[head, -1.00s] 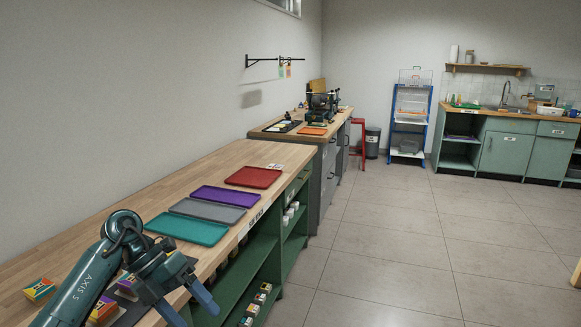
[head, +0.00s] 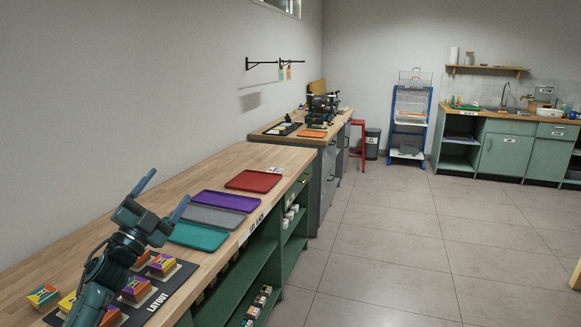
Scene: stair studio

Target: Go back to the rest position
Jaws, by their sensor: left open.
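My left gripper (head: 165,193) is in the head view at the lower left, above the wooden bench (head: 235,160). Its two fingers stand apart and point up and away, with nothing between them. It is above and to the left of the teal tray (head: 203,237). My left arm hides part of a dark layout mat (head: 158,305) with several colourful boxes on it, such as a purple and orange box (head: 135,290). My right gripper is out of view.
A grey tray (head: 215,217), a purple tray (head: 226,200) and a red tray (head: 253,180) lie along the bench. Green shelves (head: 247,272) are below. Open tiled floor (head: 400,255) lies to the right. A red stool (head: 358,145) stands farther back.

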